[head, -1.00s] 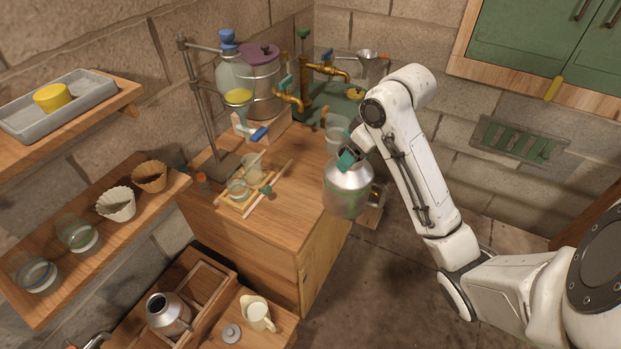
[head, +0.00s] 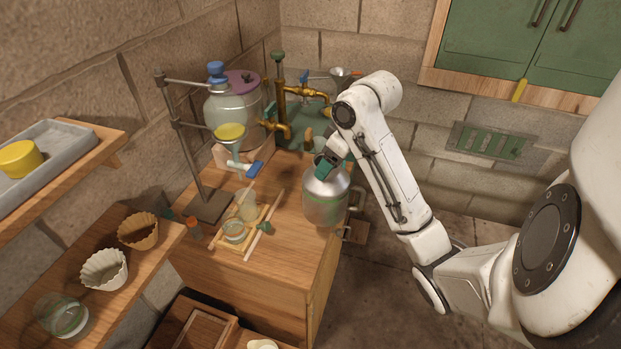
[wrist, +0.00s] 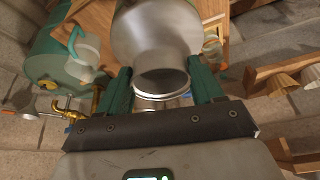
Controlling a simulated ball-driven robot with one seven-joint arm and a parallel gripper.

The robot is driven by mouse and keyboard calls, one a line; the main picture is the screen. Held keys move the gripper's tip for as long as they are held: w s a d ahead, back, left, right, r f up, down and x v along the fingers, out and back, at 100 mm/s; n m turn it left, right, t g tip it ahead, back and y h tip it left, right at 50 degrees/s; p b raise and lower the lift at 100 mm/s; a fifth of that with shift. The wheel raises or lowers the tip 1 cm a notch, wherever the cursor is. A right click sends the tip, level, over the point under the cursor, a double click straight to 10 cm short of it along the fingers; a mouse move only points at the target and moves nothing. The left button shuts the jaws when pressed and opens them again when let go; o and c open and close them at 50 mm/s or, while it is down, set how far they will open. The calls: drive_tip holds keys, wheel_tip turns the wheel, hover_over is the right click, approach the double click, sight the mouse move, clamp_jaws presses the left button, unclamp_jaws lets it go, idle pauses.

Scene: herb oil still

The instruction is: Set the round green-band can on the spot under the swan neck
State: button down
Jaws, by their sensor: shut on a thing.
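My gripper (head: 326,166) is shut on the neck of a silver metal can (head: 325,204) with a side handle. The can is upright at the cabinet top's right edge; I cannot tell whether its base touches the wood. No green band shows clearly on it now. In the wrist view, the can's open mouth and shoulder (wrist: 158,35) sit between the green fingers of my gripper (wrist: 160,88). Curved brass spouts (head: 280,130) stand behind and to the left of the can, one higher (head: 312,92). The spot under the swan neck cannot be made out.
A glass flask with yellow liquid (head: 229,131) hangs on a stand at the left. A wooden rack with small glassware (head: 240,236) lies in front. A purple-lidded vessel (head: 248,88) stands behind. Bare wood (head: 285,262) lies left of and before the can.

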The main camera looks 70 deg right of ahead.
drive_tip(key=shift+w+d+f, duration=0.1)
drive_tip(key=shift+w+d, duration=0.35)
drive_tip(key=shift+w, duration=0.15)
drive_tip(key=shift+w+d+f+p, duration=0.25)
drive_tip(key=shift+d+p, duration=0.05)
drive_tip(key=w+d+f+b, duration=0.6)
drive_tip(key=d+f+b, duration=0.1)
drive_tip(key=f, duration=0.4)
drive_tip(key=shift+d+f, duration=0.2)
drive_tip(key=shift+d, duration=0.1)
drive_tip(key=shift+f+b, duration=0.1)
drive_tip(key=shift+b, duration=0.2)
drive_tip(key=shift+c, duration=0.8)
unclamp_jaws()
